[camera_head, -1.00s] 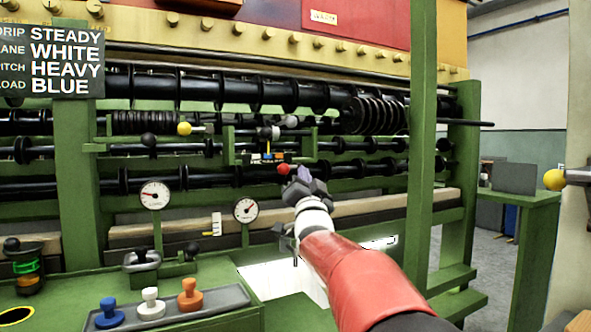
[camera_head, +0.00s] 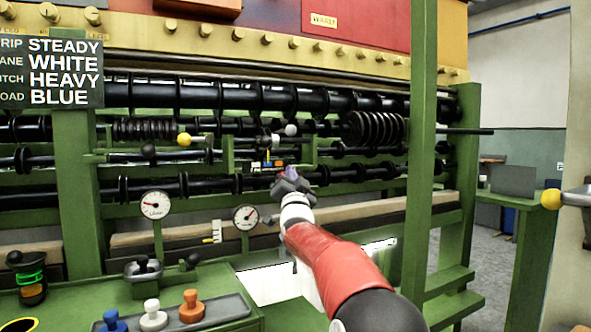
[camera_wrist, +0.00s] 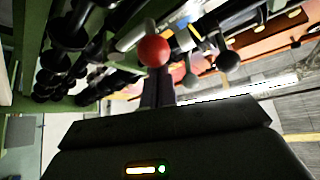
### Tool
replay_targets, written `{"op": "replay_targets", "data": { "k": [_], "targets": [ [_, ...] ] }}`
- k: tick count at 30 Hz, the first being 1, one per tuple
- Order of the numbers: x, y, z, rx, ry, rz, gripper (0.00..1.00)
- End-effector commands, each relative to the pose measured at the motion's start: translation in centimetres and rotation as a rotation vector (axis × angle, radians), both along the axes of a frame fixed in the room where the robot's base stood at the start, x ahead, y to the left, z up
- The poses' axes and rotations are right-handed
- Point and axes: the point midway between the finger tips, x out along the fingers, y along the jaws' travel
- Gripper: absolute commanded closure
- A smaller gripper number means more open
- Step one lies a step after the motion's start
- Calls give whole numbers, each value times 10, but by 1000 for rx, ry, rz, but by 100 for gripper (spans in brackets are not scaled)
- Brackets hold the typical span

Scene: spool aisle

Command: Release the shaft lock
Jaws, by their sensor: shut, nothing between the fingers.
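A red ball knob (camera_wrist: 152,50) on a pale rod shows in the wrist view, straight beyond my fingertips. My gripper (camera_wrist: 157,80) is shut and empty, its dark fingers together just short of the knob or at it; I cannot tell if they touch. In the head view my gripper (camera_head: 292,176) is at the machine's front, below a small green bracket with coloured marks (camera_head: 267,165), and it hides the red knob there. No readable label tells which part is the shaft lock.
A green post (camera_head: 421,150) stands right of my arm. Two gauges (camera_head: 155,204) and a tray with coloured knobs (camera_head: 222,308) are at lower left.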

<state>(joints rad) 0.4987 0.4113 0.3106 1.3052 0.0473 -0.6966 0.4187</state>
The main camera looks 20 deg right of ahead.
Motion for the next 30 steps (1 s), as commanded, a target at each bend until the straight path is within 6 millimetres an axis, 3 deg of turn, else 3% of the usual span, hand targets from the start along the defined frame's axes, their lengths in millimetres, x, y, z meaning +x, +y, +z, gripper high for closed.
{"op": "replay_targets", "data": {
  "k": [30],
  "targets": [
    [0,1,-9,-109,-3,-1,100]
  ]
}}
